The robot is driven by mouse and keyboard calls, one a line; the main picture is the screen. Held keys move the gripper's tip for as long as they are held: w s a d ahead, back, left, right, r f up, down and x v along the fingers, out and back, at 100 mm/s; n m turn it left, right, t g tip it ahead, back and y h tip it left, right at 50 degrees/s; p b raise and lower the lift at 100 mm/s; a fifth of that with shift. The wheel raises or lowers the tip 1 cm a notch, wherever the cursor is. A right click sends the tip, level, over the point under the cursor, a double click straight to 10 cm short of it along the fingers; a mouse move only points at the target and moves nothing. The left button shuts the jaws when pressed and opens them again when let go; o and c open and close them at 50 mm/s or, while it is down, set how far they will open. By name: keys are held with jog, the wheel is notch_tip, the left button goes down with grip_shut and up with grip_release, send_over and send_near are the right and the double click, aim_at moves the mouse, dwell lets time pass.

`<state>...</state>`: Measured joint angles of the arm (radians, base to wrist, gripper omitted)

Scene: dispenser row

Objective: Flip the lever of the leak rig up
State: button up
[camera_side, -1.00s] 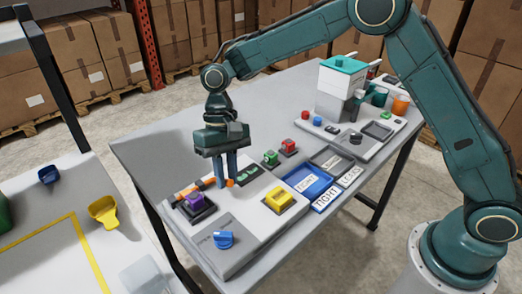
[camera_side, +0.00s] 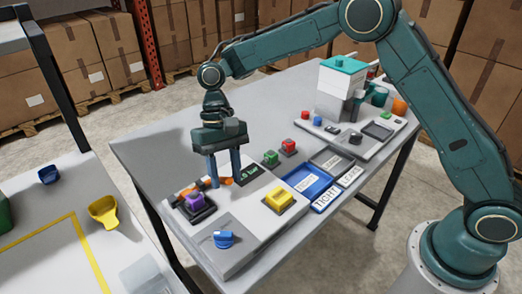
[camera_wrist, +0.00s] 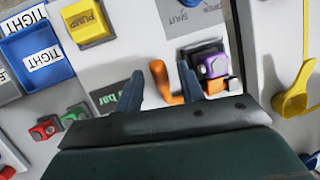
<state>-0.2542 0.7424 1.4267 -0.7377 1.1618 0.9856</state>
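The leak rig (camera_side: 250,222) is a pale panel with a yellow PUMP button (camera_side: 279,200), a blue knob (camera_side: 223,239) and a dark display with green text (camera_side: 250,172). Its orange lever (camera_wrist: 160,80) shows between my fingers in the wrist view; in the side view a bit of orange (camera_side: 226,182) shows between the fingertips. My gripper (camera_side: 225,184) is open, fingers pointing down on either side of the lever. I cannot tell whether either finger touches it. A purple block (camera_wrist: 214,66) sits in a dark holder with orange parts, right beside the fingers.
Another station (camera_side: 340,95) stands at the back. A yellow scoop (camera_side: 104,211) lies on the left table.

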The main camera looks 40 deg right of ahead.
jog(key=shift+s+a+f+t, duration=0.15)
jog(key=shift+s+f+t, duration=0.1)
jog(key=shift+t, duration=0.15)
jog(key=shift+s+f+t, duration=0.3)
jog(key=shift+f+t, duration=0.1)
jog(key=shift+t, duration=0.35)
jog(key=shift+s+f+t, duration=0.25)
jog(key=shift+f+t, duration=0.1)
jog(key=shift+t, duration=0.4)
jog(key=d+r, duration=0.3)
jog(key=r, duration=1.1)
jog(key=s+d+r+t, duration=0.2)
jog(key=s+d+r, duration=0.1)
jog(key=s+d, duration=0.4)
jog(key=s+d+r+t+h, duration=0.1)
jog(key=s+d+r+t, duration=0.1)
jog(key=s+d, duration=0.5)
jog(key=shift+s+r+n, duration=0.3)
jog(key=shift+s+r, duration=0.6)
jog(key=shift+s, duration=0.1)
